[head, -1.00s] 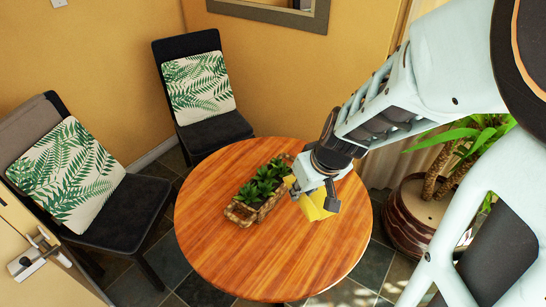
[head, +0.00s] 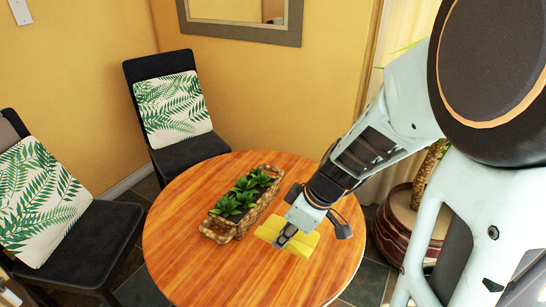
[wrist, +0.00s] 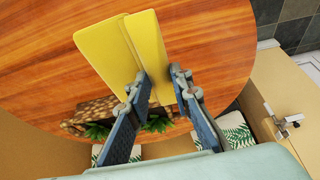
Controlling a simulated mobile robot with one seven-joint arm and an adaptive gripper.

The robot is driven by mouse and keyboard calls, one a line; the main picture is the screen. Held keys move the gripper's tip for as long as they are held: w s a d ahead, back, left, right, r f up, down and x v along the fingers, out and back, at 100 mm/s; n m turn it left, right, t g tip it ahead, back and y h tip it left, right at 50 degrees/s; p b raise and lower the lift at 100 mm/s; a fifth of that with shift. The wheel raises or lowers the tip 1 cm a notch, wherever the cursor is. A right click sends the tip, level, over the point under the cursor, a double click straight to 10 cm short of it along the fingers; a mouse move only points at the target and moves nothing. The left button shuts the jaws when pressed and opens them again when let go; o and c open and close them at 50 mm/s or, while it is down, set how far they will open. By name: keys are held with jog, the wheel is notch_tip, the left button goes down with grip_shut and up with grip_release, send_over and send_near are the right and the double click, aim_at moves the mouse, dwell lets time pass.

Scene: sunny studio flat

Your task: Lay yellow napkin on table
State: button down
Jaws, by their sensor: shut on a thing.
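The yellow napkin (head: 300,243) is in my gripper (head: 286,238), over the right part of the round wooden table (head: 190,265). In the wrist view the folded napkin (wrist: 122,52) extends out past the fingertips of my gripper (wrist: 160,82), with the table top (wrist: 215,50) behind it. The gripper is shut on the napkin's near edge. I cannot tell whether the napkin touches the table or is held just above it. The arm hides part of the table's right side.
A woven planter with green plants (head: 240,205) stands on the table, left of the gripper. Two black chairs with leaf-print cushions (head: 172,108) (head: 40,200) stand behind and left. A large potted plant (head: 400,225) is at right. The table's front left is clear.

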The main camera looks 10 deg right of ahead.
aim_at(302, 240)
jog(key=w+d+f+b, duration=0.1)
jog(key=f, duration=0.1)
jog(key=d+f+b, duration=0.1)
jog(key=d+f, duration=0.1)
jog(key=w+d+f+b, duration=0.1)
jog(key=d+f, duration=0.1)
jog(key=shift+w, duration=0.3)
jog(key=shift+w+d+f+b, duration=0.15)
jog(key=shift+f+b, duration=0.35)
jog(key=shift+f, duration=0.4)
jog(key=shift+d+f+b, duration=0.1)
jog(key=shift+f+b, duration=0.35)
jog(key=shift+f, duration=0.4)
jog(key=shift+f, duration=0.15)
jog(key=c, duration=1.7)
grip_release()
jog(key=shift+c, duration=0.2)
jog(key=p+v, duration=0.2)
jog(key=v, duration=1)
jog(key=shift+p, duration=0.3)
jog(key=shift+d, duration=0.1)
